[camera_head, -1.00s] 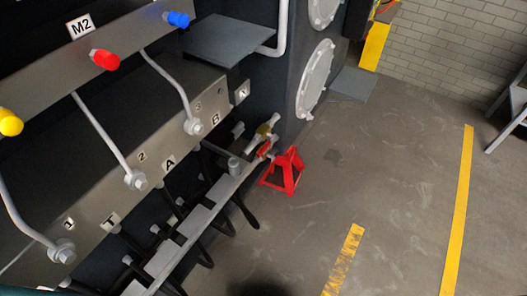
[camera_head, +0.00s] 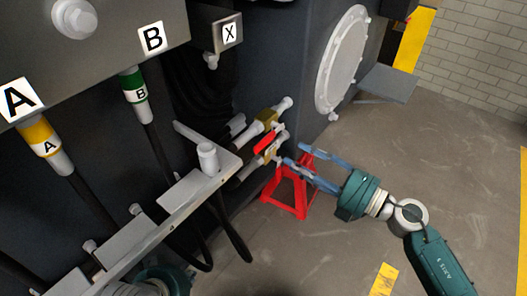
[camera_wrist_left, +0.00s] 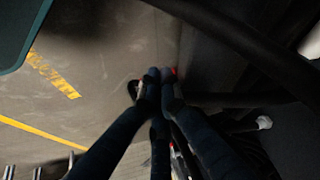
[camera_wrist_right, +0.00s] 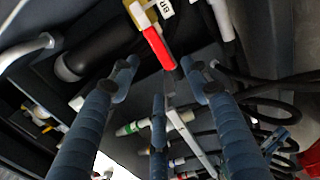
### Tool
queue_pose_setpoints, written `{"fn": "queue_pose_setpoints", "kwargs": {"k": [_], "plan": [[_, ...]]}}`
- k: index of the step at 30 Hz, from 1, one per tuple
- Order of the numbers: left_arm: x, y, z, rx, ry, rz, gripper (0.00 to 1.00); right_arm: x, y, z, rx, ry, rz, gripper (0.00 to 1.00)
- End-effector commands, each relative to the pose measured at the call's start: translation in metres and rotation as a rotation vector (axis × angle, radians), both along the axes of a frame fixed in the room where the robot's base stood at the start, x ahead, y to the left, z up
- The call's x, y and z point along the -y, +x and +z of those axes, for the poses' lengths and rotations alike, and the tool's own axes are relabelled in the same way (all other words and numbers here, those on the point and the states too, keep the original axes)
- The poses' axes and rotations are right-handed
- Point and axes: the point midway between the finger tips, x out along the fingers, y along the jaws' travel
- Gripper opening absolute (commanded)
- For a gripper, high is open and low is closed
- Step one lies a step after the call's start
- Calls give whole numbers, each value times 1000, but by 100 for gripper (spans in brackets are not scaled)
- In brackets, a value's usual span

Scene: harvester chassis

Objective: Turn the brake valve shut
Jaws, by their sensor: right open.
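The brake valve has a brass body (camera_head: 264,121) and a red lever (camera_head: 267,140), low on the machine's side. In the right wrist view, the red lever (camera_wrist_right: 158,47) slants down from the brass body, beside a partly cut-off white tag. My right gripper (camera_head: 293,154) is open, its fingers pointing at the valve from the right. In its wrist view the lever's end lies between the open fingertips (camera_wrist_right: 160,75); contact cannot be told. My left gripper (camera_wrist_left: 160,75) has its fingertips together, with no held thing visible; only its teal wrist part shows at the head view's bottom edge.
A red stand (camera_head: 289,193) is on the floor just below the right gripper. A grey bracket rail (camera_head: 165,205) with black hoses runs to the left of the valve. A round cover (camera_head: 341,62) is above right. The floor (camera_head: 330,255) at right is open.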

Motion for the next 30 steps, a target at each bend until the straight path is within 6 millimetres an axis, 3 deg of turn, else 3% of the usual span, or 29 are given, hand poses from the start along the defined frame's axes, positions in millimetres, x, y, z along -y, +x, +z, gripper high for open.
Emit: {"fn": "queue_pose_setpoints", "kwargs": {"k": [8, 21, 30], "plan": [[2, 7, 6, 36, -7, -2, 0, -23, 14, 3, 14, -8, 9, 47], [16, 51, 27, 222, -47, -17, 0, -82, 57, 2, 10, -6, 7, 47], [19, 58, 33, 257, -55, -20, 0, -89, 63, 2, 10, -8, 6, 47]]}}
